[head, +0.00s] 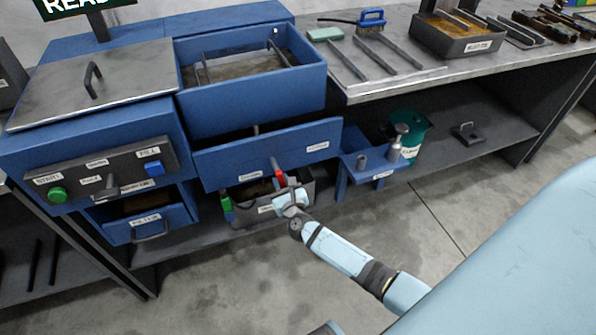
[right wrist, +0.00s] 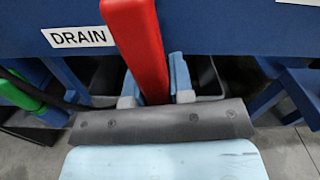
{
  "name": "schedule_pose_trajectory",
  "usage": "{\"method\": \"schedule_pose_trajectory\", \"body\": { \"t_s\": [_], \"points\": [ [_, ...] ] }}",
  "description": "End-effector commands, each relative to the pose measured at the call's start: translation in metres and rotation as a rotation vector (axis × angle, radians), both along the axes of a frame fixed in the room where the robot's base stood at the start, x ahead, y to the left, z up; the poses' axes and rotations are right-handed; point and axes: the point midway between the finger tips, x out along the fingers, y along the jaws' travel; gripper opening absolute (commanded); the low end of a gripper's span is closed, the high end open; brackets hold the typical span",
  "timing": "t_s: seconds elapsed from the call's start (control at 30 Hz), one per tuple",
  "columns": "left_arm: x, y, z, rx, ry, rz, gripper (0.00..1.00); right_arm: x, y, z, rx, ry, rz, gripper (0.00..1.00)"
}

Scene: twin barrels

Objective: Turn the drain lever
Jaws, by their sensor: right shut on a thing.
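The red drain lever (head: 280,177) is on the front of the blue machine, below the lower blue panel. In the right wrist view the red lever (right wrist: 138,45) runs from the top edge down between my fingers, beside a white DRAIN label (right wrist: 78,37). My right gripper (head: 285,190) is shut on the lever's lower part, and its fingers (right wrist: 155,88) show on both sides of it. The lever's pivot is hidden. My left gripper is not in view.
A green handle (head: 226,208) is left of the lever. A grey bin (head: 262,213) sits below, behind my gripper. A blue stand (head: 366,172) and a teal container (head: 412,130) are to the right. The floor in front is open.

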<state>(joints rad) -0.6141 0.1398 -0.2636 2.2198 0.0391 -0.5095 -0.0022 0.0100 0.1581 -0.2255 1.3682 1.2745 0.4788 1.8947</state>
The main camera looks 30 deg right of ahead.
Motion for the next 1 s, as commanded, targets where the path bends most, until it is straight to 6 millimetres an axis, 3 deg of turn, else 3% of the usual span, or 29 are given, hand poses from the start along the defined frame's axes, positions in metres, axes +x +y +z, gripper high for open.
{"method": "schedule_pose_trajectory", "body": {
  "t_s": [0.07, 0.1, 0.2, 0.53, 1.0],
  "points": [
    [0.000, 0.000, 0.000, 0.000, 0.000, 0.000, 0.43, 0.002, 0.010, -0.002, 0.126, -0.030, 0.002, 0.00],
    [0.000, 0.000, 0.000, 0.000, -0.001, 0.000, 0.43, 0.002, 0.011, -0.002, 0.144, -0.033, 0.002, 0.26],
    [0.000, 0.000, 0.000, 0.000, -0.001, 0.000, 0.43, 0.002, 0.010, -0.001, 0.137, -0.033, 0.001, 0.47],
    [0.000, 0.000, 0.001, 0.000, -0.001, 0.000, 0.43, -0.002, 0.010, -0.001, 0.136, -0.033, 0.001, 0.47],
    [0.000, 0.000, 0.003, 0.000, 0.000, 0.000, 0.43, -0.047, 0.021, -0.001, 0.135, -0.032, 0.000, 0.47]
  ]
}}
